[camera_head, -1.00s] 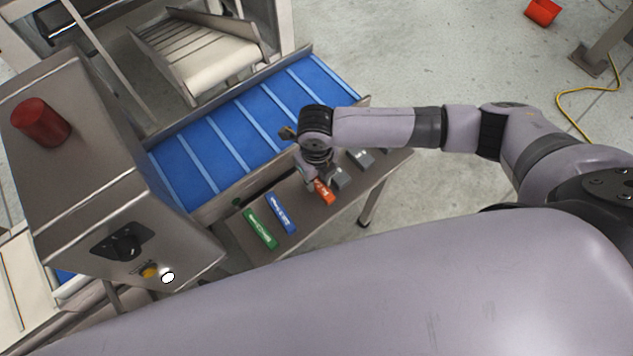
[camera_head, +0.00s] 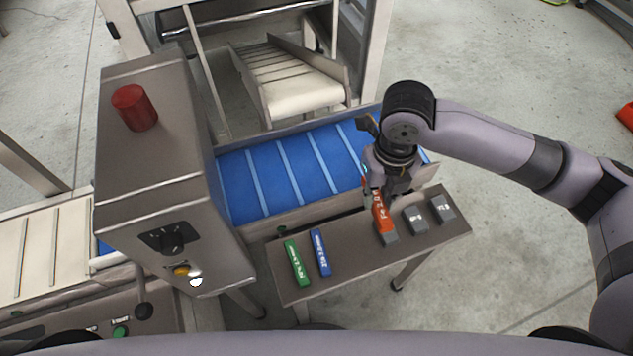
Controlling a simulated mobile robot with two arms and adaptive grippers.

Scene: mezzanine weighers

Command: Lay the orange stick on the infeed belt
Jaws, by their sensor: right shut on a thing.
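The orange stick (camera_head: 381,216) has pale lettering and stands upright or steeply tilted at the side table. My right gripper (camera_head: 382,194) is shut on its upper part, and the fingers hide that end. A grey face shows at the stick's lower end; I cannot tell whether it is part of the stick or a separate block, or whether the stick touches the table. The blue infeed belt (camera_head: 267,180) with pale cross bars lies behind and left of the gripper. My left gripper is not in view.
The steel side table (camera_head: 345,268) also bears a green stick (camera_head: 296,263), a blue stick (camera_head: 320,252) and grey blocks (camera_head: 415,220). A steel control box (camera_head: 150,190) with a red cap stands left of the belt. A low metal rail edges the belt's near side.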

